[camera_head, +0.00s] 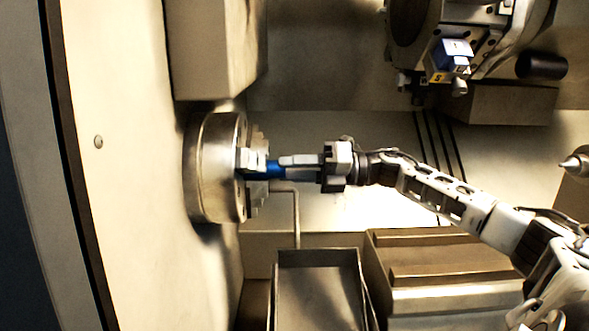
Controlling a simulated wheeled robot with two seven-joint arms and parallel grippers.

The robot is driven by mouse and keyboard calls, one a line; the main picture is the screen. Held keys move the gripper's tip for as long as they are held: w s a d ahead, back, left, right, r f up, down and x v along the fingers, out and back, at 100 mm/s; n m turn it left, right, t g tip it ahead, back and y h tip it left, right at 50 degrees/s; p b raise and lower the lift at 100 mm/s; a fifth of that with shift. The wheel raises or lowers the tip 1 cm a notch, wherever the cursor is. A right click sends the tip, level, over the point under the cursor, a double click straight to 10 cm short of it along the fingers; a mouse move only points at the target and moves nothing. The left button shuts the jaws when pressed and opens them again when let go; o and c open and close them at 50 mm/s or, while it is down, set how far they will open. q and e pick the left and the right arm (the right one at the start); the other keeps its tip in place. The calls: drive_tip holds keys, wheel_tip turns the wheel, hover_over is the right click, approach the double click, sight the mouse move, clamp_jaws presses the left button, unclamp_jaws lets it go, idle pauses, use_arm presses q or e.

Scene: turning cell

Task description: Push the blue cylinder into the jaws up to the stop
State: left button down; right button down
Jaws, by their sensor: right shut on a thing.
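The blue cylinder (274,169) lies level between my right gripper and the chuck. Its left end is at the chuck's jaws (256,165); how deep it sits in them is hidden. The round metal chuck (213,167) is mounted on the cell's left wall. My right gripper (286,167) comes in from the right and is shut on the cylinder's right part, its fingers pointing left toward the chuck. The stop is not visible. My left gripper is not in view.
A tool turret (465,40) with a blue and white block hangs at the upper right. A pointed tailstock centre (572,164) is at the right edge. A grey open tray (318,285) stands below the gripper, next to a tan stepped block (440,265). A thin bent pipe (297,215) runs below the chuck.

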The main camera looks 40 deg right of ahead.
drive_tip(key=shift+f, duration=0.1)
drive_tip(key=c, duration=0.8)
unclamp_jaws()
drive_tip(key=shift+c, duration=0.2)
